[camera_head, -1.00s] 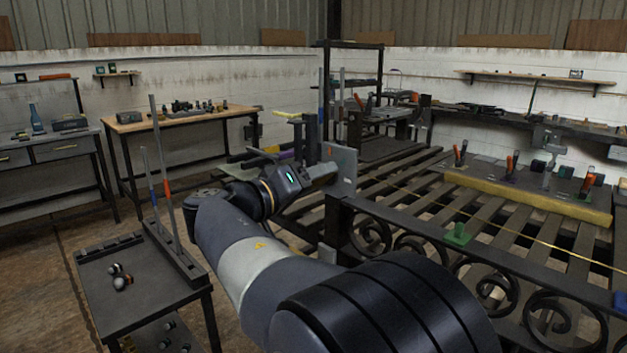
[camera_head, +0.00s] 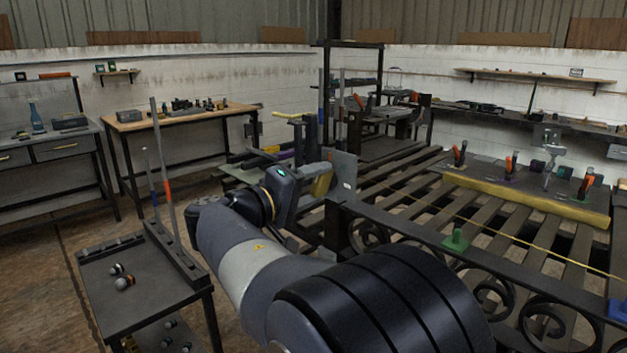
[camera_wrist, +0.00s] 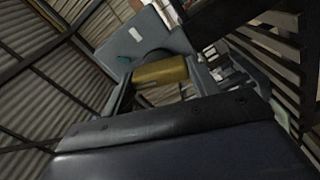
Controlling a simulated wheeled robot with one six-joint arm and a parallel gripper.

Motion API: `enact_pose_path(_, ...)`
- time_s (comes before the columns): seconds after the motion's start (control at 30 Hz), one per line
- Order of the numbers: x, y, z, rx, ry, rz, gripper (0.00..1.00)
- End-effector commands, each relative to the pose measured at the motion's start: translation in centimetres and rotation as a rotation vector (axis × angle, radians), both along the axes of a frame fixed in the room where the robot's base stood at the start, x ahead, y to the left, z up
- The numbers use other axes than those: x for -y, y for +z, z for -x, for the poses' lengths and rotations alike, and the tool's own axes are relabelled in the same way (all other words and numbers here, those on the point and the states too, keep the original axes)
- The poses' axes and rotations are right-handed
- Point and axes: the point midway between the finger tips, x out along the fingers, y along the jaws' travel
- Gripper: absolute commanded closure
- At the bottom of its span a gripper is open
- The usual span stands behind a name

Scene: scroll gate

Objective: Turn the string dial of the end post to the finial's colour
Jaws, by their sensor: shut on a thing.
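A grey plate (camera_head: 346,169) stands upright at the near left end of the scroll-worked gate, by the dark end post (camera_head: 337,228). A yellow, rounded dial-like piece (camera_head: 322,185) shows just left of it. In the wrist view the yellow piece (camera_wrist: 160,71) lies between my fingers, below the grey plate (camera_wrist: 143,42). My gripper (camera_wrist: 163,78) is shut on it; in the head view my gripper (camera_head: 316,186) is partly hidden by my wrist. I cannot tell which part is the finial or its colour. The piece's other faces are hidden.
The gate's dark scrolls (camera_head: 475,285) run to the lower right, with slats (camera_head: 420,205) behind. A green block (camera_head: 456,241) sits near the scrolls. A low dark table (camera_head: 140,280) with rods stands at left. Bare floor lies between it and the benches.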

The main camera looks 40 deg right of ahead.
Motion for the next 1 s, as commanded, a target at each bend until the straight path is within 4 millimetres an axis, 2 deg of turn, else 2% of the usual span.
enact_pose_path(0.43,-0.01,0.11,-0.02,-0.281,0.001,0.02,0.66)
enact_pose_path(1.0,-0.01,-0.08,-0.02,-0.35,0.0,0.027,0.66)
